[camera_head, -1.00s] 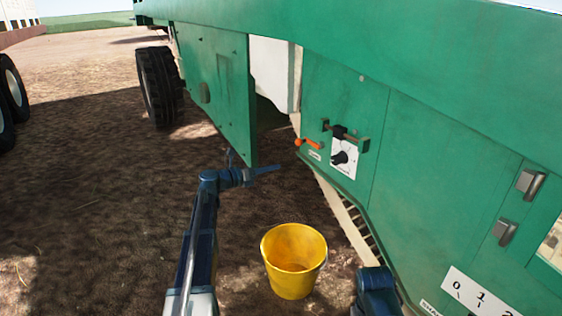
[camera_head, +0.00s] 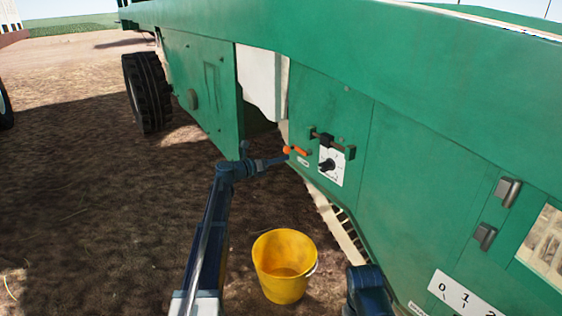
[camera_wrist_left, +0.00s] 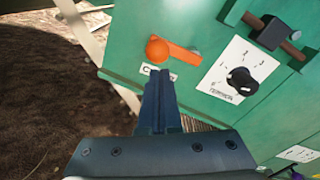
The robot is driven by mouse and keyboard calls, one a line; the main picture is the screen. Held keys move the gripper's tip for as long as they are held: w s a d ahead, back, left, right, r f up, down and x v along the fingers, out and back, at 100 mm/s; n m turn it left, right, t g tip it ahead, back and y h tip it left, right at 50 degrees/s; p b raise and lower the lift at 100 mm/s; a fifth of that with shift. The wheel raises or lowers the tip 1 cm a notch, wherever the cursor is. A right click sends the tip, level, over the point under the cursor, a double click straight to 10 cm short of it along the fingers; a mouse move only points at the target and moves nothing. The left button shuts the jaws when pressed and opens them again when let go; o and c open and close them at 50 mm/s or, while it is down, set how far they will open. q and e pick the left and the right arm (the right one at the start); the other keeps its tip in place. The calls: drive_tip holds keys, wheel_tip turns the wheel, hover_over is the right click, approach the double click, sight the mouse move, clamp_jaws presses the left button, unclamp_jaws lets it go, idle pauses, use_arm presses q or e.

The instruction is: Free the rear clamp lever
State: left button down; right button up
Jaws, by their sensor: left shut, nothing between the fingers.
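An orange lever with a round knob (camera_head: 297,150) is on the green machine panel, and it also shows in the left wrist view (camera_wrist_left: 178,52). It lies nearly level, with the knob at its left end. A small white label, partly covered, sits below it; only its first letter, C, is clear. My left gripper (camera_head: 284,159) is shut and empty, its tips close to the knob. In the left wrist view the closed fingers (camera_wrist_left: 160,76) are just below the knob, over the label. I cannot tell whether they touch. My right gripper is out of view.
A black dial on a white plate (camera_head: 334,173) and a black sliding block on a bar (camera_head: 323,139) are right of the lever. A yellow bucket (camera_head: 284,263) stands on the ground below. An open gap in the machine side is left of the lever.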

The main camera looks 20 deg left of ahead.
sight(287, 149)
use_arm(q)
drive_tip(key=shift+w+a+r+m+p, duration=0.15)
drive_tip(key=shift+r+m+p, duration=0.35)
drive_tip(key=shift+m, duration=0.4)
wheel_tip(287, 149, up, 2)
drive_tip(key=m+p, duration=0.1)
drive_tip(key=m, duration=0.2)
drive_tip(key=m+p, duration=0.1)
drive_tip(key=m, duration=0.1)
drive_tip(key=shift+r+p, duration=0.25)
drive_tip(key=shift+p, duration=0.05)
drive_tip(key=m, duration=0.1)
drive_tip(key=r+m+p, duration=0.1)
drive_tip(key=s+d+r+m+p, duration=0.1)
drive_tip(key=m, duration=0.1)
drive_tip(key=shift+r+t+y, duration=0.2)
drive_tip(key=shift+t+y, duration=0.2)
drive_tip(key=shift+d+r+p, duration=0.15)
drive_tip(key=shift+r+p, duration=0.05)
drive_tip(key=shift+p, duration=0.1)
idle(0.4)
